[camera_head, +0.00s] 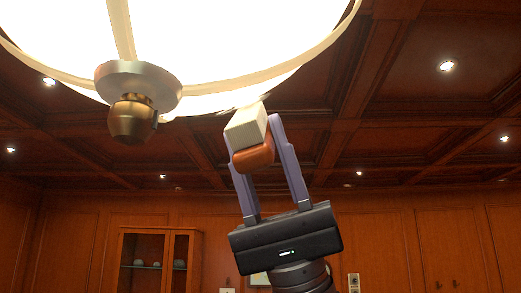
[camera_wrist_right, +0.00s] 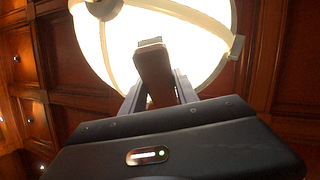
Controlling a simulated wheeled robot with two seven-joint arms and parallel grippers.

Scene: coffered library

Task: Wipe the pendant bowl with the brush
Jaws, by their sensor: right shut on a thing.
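The pendant bowl (camera_head: 210,40) is a large, glowing white bowl with cream ribs at the top of the head view. A silver disc and brass finial (camera_head: 135,118) hang at its bottom. It also fills much of the right wrist view (camera_wrist_right: 198,38). My right gripper (camera_head: 257,140) is raised below the bowl, its purple fingers shut on the brush. The brush has an orange-brown handle (camera_head: 253,158) and a pale bristle block (camera_head: 246,125). The bristle end is at the bowl's lower edge, right of the finial; contact looks likely but is not certain. My left gripper is not in view.
A dark wood coffered ceiling (camera_head: 400,85) with small round lights (camera_head: 446,66) spans the room behind. A glass-fronted cabinet (camera_head: 158,262) stands at the panelled wall below. The air right of my right gripper is clear.

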